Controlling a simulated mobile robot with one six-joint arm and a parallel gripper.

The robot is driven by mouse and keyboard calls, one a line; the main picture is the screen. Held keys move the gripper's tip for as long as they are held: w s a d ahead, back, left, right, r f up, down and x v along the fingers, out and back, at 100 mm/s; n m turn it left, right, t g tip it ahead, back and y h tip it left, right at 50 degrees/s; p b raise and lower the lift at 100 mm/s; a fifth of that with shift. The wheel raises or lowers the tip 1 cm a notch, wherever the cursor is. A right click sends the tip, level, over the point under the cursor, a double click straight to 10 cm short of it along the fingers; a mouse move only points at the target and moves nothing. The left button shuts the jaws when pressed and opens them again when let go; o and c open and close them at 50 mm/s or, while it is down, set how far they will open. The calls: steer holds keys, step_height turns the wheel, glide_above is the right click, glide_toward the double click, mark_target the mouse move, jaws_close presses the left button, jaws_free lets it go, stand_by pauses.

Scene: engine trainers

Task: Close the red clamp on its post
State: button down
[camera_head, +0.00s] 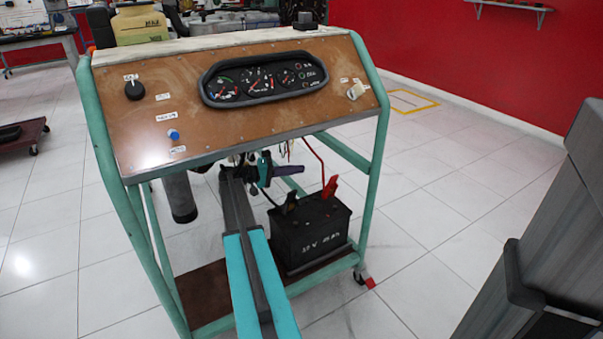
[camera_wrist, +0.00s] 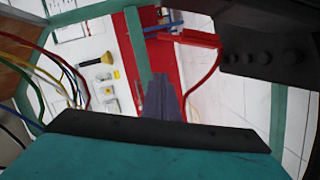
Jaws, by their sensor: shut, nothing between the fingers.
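The red clamp (camera_head: 330,187) stands at the right rear of the black battery (camera_head: 315,235), with a red cable rising from it. In the wrist view the red clamp (camera_wrist: 190,39) lies beyond my fingertips, next to the dark battery (camera_wrist: 265,45). Its jaws and the post are too small to make out, so I cannot tell how it sits on the post. My gripper (camera_head: 265,169) is under the dashboard panel, left of and above the battery. In the wrist view my gripper (camera_wrist: 161,98) is shut and empty, apart from the clamp.
A black clamp (camera_head: 291,202) is at the battery's left post. The brown dashboard panel (camera_head: 190,105) hangs above my arm. Green frame tubes (camera_head: 376,180) stand on both sides. Loose coloured wires (camera_wrist: 45,65) run at the left of the wrist view.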

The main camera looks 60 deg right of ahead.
mark_target(332, 177)
steer(key=s+d+f+b, duration=0.2)
steer(key=s+d+b, duration=0.1)
steer(key=s, duration=0.6)
steer(key=shift+s+d+b, duration=0.35)
steer(key=shift+d+b, duration=0.05)
steer(key=shift+d, duration=0.2)
steer(key=shift+a, duration=0.1)
steer(key=shift+s+a+f, duration=0.2)
steer(key=shift+s+a, duration=0.15)
steer(key=shift+s, duration=0.35)
steer(key=shift+w, duration=0.1)
